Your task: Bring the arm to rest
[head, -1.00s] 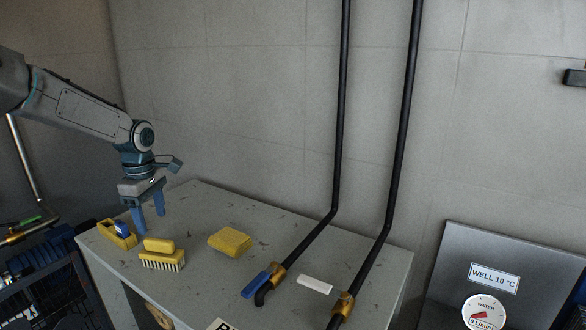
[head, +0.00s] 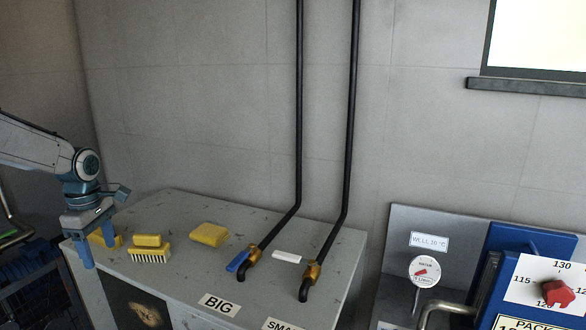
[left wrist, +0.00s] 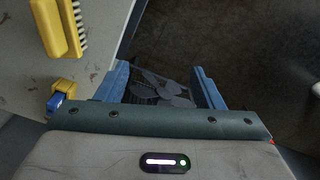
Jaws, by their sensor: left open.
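My left gripper (head: 100,245) is at the left of the head view, pointing down by the left front edge of the grey cabinet (head: 185,215). Its blue fingers are apart with nothing between them. A yellow tape-like item (head: 104,238) is partly hidden behind the gripper. A yellow brush (head: 148,247) lies just to the right of the gripper and shows in the left wrist view (left wrist: 58,28). My right gripper is not in view.
A yellow sponge (head: 209,234) and two black pipes with brass valves (head: 312,271) stand on the cabinet, one with a blue handle (head: 238,260). A blue crate (head: 38,285) is at lower left. A gauge panel (head: 400,240) and a red knob (head: 558,293) are at right.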

